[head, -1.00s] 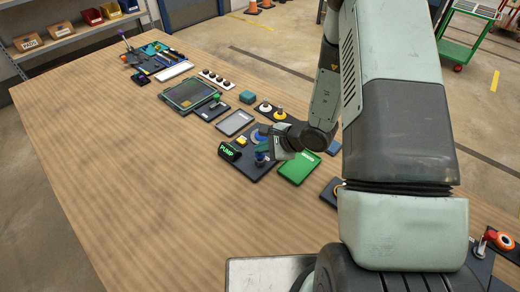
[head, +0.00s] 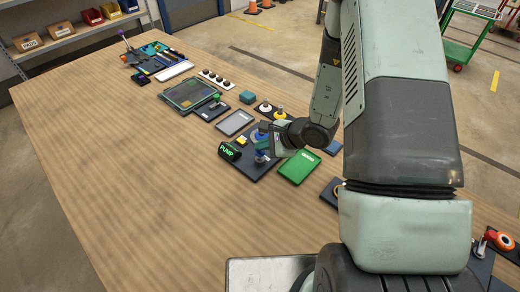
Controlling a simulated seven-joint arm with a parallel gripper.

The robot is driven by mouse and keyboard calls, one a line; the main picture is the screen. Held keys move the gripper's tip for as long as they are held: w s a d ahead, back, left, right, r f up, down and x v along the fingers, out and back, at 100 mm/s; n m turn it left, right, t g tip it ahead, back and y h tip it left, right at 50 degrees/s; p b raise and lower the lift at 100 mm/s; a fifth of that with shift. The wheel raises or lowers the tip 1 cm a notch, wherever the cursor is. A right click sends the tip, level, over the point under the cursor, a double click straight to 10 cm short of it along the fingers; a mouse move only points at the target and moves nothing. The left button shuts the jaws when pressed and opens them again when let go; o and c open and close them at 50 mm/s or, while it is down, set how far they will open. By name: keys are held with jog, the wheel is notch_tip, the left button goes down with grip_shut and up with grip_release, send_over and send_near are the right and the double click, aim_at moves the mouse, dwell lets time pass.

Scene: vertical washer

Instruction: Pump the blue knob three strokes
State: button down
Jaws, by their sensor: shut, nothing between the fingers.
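The pump unit is a dark board (head: 256,174) on the wooden table, with a green-lit "PUMP" label (head: 229,152) at its left end. A small blue knob (head: 260,157) stands on the board, right of the label. A larger blue round part (head: 258,134) and a yellow block (head: 241,141) sit farther back on it. My gripper (head: 267,147) is shut and empty, close above the blue knob at its upper right. Whether it touches the knob cannot be told; the gripper and wrist hide part of the board.
A green plate (head: 299,167) lies just right of the pump board. A grey panel (head: 234,123) and a board with round knobs (head: 265,107) lie behind. My arm covers the right side. The table (head: 130,180) is clear to the left and front.

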aim_at(263, 153)
jog(key=shift+r, duration=0.75)
jog(key=shift+r, duration=2.5)
dwell(0.4)
notch_tip(263, 153, up, 4)
jog(key=shift+f, duration=0.1)
dwell(0.5)
jog(key=shift+f, duration=4.4)
jog(key=shift+f, duration=0.1)
